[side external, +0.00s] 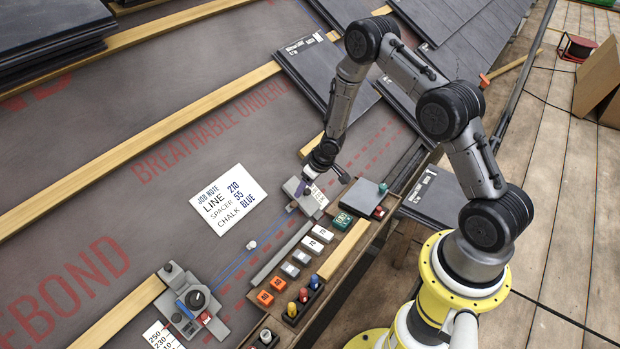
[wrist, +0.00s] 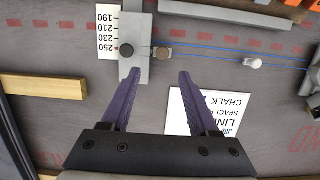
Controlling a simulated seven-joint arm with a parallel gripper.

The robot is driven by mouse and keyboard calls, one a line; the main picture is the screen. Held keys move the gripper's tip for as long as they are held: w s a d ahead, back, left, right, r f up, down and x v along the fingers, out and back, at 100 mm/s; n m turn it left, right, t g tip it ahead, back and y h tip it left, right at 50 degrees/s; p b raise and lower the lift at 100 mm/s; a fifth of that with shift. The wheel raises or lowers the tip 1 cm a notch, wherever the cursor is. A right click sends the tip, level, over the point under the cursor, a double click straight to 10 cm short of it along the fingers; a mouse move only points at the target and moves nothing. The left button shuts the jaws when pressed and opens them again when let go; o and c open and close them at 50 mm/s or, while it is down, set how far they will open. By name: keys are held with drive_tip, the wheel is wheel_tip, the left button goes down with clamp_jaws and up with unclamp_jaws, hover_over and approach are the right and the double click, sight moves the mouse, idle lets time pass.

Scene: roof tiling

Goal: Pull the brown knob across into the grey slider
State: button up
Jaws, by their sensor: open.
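The grey slider (wrist: 136,70) is a plate with a dark round knob on it, beside a numbered scale strip (wrist: 107,20) in the wrist view. It also shows in the side view (side external: 317,198), partly behind my gripper (side external: 305,188). My gripper (wrist: 160,73) is open and empty. The left tip overlaps the slider's lower edge in the picture.
A white knob (side external: 251,245) lies along the blue lines. The job note (side external: 228,198) lies nearby on the membrane. A grey block with a black dial (side external: 196,299) is at the lower left. Several coloured blocks and a wooden batten (side external: 343,249) line the roof edge.

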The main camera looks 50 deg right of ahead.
drive_tip(key=shift+v, duration=2.3)
